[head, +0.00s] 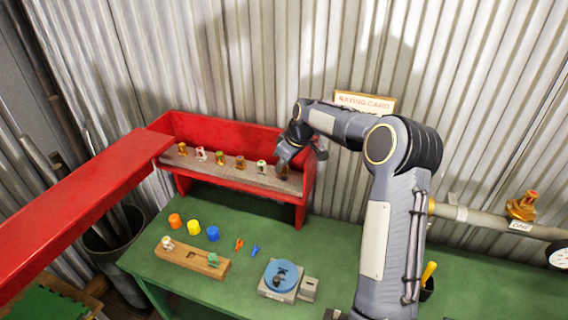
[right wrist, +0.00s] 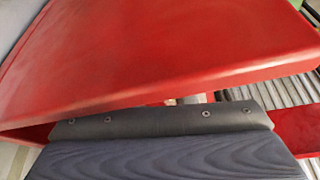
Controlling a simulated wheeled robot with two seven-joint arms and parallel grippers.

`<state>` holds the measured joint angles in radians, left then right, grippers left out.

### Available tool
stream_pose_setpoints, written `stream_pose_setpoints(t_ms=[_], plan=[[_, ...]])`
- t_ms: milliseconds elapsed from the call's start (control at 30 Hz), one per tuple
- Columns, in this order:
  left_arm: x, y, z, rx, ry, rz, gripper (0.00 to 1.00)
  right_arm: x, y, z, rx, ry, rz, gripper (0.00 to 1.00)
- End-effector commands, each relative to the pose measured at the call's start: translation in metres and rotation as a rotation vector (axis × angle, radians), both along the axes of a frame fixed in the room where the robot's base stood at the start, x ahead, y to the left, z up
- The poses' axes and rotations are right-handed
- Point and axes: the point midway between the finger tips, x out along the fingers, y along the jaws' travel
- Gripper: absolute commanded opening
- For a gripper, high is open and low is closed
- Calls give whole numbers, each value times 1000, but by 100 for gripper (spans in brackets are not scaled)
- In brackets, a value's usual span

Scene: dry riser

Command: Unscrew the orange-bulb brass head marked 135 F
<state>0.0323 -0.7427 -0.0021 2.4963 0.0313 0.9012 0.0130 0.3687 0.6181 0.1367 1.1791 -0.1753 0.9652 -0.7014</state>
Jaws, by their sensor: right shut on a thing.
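Several small brass heads stand in a row on the shelf of the red rack (head: 250,130). The markings and bulb colours are too small to read, so I cannot tell which is 135 F. My right gripper (head: 286,156) is at the right end of the row, shut on a small dark thing, probably a head, mostly hidden by the gripper. My left gripper is not in view.
On the green bench (head: 180,275) are orange, yellow and blue caps (head: 194,227), a wooden block (head: 190,258) and a blue round dial device (head: 283,275). A red beam (head: 80,218) crosses the left. A pipe (head: 480,217) with a brass fitting (head: 522,206) runs right.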

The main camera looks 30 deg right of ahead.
Motion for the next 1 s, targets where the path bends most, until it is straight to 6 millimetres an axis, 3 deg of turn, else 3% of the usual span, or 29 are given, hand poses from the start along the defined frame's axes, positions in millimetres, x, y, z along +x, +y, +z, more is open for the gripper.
stream_pose_setpoints(t_ms=[500, 800, 1000], plan=[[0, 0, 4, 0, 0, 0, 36, 0, 0, 7, 0, -1, 0, 0], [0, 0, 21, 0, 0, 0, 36, 0, 0, 35, 0, -1, 0, 0], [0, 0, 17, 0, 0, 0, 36, 0, 0, 50, 0, -1, 0, 0]])
